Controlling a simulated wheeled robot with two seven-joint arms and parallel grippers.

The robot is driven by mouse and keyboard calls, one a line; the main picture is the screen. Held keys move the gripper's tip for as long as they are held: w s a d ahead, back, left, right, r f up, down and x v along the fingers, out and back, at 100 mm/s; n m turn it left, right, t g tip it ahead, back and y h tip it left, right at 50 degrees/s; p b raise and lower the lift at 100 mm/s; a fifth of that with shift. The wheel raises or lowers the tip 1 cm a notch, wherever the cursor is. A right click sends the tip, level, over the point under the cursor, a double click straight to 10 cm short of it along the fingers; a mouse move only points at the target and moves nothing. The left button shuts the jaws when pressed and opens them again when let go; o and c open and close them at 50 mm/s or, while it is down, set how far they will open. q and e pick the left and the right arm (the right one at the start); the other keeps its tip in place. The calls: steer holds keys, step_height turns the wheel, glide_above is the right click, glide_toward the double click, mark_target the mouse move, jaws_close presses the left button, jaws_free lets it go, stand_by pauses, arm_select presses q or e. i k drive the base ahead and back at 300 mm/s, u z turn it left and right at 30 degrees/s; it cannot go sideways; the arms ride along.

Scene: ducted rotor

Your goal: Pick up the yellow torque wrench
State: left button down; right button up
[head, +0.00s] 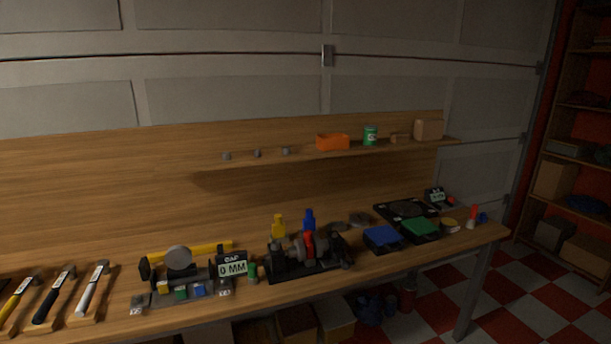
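A tool with a yellow handle (14,300), which looks like the yellow torque wrench, lies on a wooden rest at the bench's far left, partly cut off by the picture's edge. Beside it on similar rests lie a dark-handled tool (50,300) and a white-handled tool (92,290). Neither of my grippers shows in the head view.
The wooden bench (400,262) holds a yellow bar (205,248), a "GAP 0 MM" display (232,268), a black-based fixture (310,268), and blue (382,237) and green (420,230) boxes. A shelf above carries an orange bin (332,142).

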mark_target(36, 276)
steer(key=u, duration=1.75)
